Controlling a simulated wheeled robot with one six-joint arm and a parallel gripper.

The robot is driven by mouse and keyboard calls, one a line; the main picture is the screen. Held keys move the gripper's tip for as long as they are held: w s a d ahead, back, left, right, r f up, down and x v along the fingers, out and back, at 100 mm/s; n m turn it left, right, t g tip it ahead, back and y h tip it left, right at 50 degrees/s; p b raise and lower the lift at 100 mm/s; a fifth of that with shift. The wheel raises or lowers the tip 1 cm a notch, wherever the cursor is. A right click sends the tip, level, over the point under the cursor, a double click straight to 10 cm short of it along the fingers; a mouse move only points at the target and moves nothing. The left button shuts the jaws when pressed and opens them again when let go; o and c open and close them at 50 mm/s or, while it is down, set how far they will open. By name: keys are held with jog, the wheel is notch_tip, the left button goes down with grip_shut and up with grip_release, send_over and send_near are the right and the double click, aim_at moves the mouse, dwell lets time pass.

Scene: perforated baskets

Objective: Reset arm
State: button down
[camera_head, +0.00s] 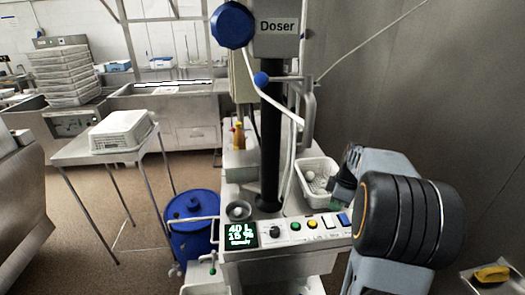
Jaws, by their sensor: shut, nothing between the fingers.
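My arm comes in at the lower right, with a large black ringed joint nearest the camera. Beyond that joint, a dark piece that looks like my gripper (343,188) is beside the right edge of a white perforated basket (304,169). It is shut and holds nothing that I can see. Its fingertips are mostly hidden by the arm, and I cannot tell whether it touches the basket. The basket stands on the doser machine (287,250), right of the dark column, with a small pale round item in it.
A round metal cup (238,211) and a control panel are at the machine's front. A blue drum (194,225) stands to its left. White baskets (122,131) rest on a metal table (72,156). A grey wall closes the right side. Open floor lies at left.

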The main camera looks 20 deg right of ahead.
jog(key=shift+m, duration=0.5)
jog(key=shift+s+f+m, duration=0.1)
jog(key=shift+f+m, duration=0.15)
jog(key=shift+m, duration=0.75)
jog(key=shift+s+a+f+m, duration=0.15)
jog(key=shift+s+f+m, duration=0.45)
jog(key=shift+m, duration=0.5)
jog(key=s+a+m, duration=0.2)
jog(key=a+m, duration=0.1)
jog(key=a+r+m+h, duration=0.1)
jog(key=shift+s+a+m, duration=0.4)
jog(key=s+a+r+t, duration=0.1)
jog(key=s+a+r, duration=0.1)
jog(key=s+a, duration=0.2)
jog(key=s+a+r+t, duration=0.2)
jog(key=s+a+r, duration=0.1)
jog(key=a, duration=0.8)
jog(key=shift+s+a, duration=0.15)
jog(key=shift+s, duration=0.4)
jog(key=shift+a+r, duration=0.1)
